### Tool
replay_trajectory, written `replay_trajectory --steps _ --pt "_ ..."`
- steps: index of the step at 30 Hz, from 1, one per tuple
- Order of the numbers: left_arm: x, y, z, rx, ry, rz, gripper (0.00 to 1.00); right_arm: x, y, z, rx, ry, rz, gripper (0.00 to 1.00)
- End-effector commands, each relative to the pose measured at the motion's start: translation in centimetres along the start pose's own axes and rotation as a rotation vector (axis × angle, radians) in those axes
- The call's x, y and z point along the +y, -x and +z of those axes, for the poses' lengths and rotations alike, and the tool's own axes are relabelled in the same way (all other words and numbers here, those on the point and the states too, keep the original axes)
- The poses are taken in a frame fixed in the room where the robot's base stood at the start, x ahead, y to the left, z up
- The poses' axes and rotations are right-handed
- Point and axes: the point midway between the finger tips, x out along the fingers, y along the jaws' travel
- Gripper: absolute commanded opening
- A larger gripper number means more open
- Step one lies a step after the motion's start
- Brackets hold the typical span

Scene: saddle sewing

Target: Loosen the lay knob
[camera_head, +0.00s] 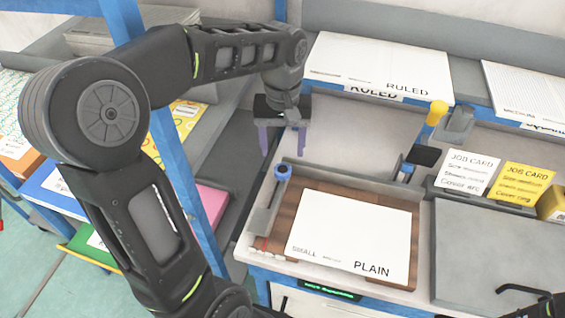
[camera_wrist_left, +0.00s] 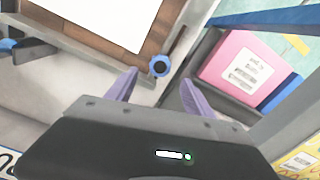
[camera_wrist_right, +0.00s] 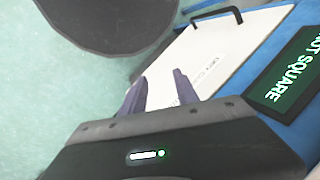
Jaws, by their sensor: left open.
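A blue round knob (camera_head: 283,171) stands on a grey bar at the left edge of the wooden board (camera_head: 412,240). It also shows in the left wrist view (camera_wrist_left: 160,66), just beyond my left fingertips. A second blue knob (camera_head: 407,168) sits on a small fitting behind the board's right side. A white sheet marked PLAIN (camera_head: 350,235) lies on the board. My left gripper (camera_head: 283,152) is open and points down, just behind the first knob, apart from it. My right gripper (camera_wrist_right: 160,78) has its fingers apart with nothing between them, near a white panel, away from the knobs.
A blue shelf rack with a pink box (camera_wrist_left: 245,60) stands left of the bench. A yellow knob (camera_head: 437,110) and job cards (camera_head: 470,172) are at the back right. A white panel with a black handle (camera_wrist_right: 215,18) and a green-lettered display (camera_wrist_right: 290,80) lie near my right gripper.

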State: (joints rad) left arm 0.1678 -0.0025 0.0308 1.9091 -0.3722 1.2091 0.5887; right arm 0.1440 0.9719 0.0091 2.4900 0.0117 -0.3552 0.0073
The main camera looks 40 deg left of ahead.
Motion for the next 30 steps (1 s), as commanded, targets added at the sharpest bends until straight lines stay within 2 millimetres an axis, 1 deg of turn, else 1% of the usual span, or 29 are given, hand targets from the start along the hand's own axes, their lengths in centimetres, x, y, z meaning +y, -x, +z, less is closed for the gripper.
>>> replay_trajectory --steps 9,13,17,23,26,30 --pt "-0.1 -4.7 0.1 -0.004 0.002 -0.002 0.61 -0.2 0.8 0.0 -0.002 -0.001 0.003 0.36" --pt "0.0 -6.1 0.1 -0.002 0.001 -0.001 0.61 -0.2 1.0 0.0 -0.003 -0.002 0.003 0.36" --pt "0.0 -6.7 0.1 -0.002 0.0 0.0 0.61 -0.2 1.0 0.0 -0.004 -0.002 0.004 0.36" --pt "0.0 -6.7 0.1 -0.001 0.001 0.0 0.61 -0.2 1.0 0.0 -0.004 -0.002 0.004 0.36" --pt "0.0 -6.7 0.0 -0.001 0.0 0.0 0.54 -0.2 1.0 0.0 -0.004 -0.002 0.004 0.36" --pt "0.0 -6.7 0.0 0.0 0.0 0.001 0.43 -0.2 1.0 0.0 -0.004 -0.002 0.004 0.36"
